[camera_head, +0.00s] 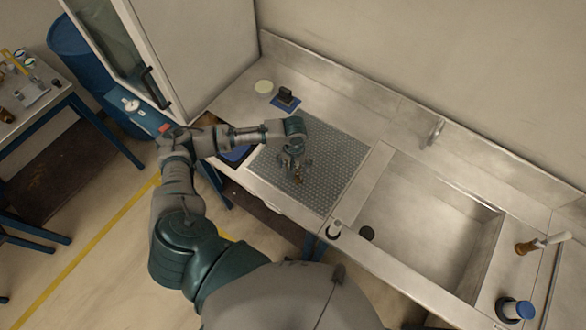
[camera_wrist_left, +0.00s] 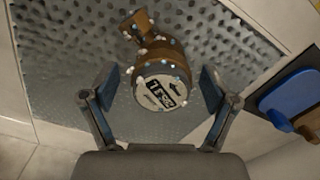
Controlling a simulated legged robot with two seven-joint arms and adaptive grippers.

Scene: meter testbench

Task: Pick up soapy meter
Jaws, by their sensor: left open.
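The soapy meter (camera_wrist_left: 155,75) lies on the dimpled metal drainboard (camera_wrist_left: 60,60) in the left wrist view. It has a brassy brown body, a pale round face with a dark display, and white and blue soap dots around it. In the head view the meter (camera_head: 297,179) is small and partly hidden under my left gripper (camera_head: 293,165). In the left wrist view my left gripper (camera_wrist_left: 160,95) is open, with one finger on each side of the meter's face. I see no clear contact between fingers and meter. My right gripper is not in view.
A sink basin (camera_head: 430,225) lies right of the drainboard. A brush (camera_head: 540,243) and a blue-based cylinder (camera_head: 515,309) are at the far right. A white cabinet (camera_head: 190,50) stands at the left.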

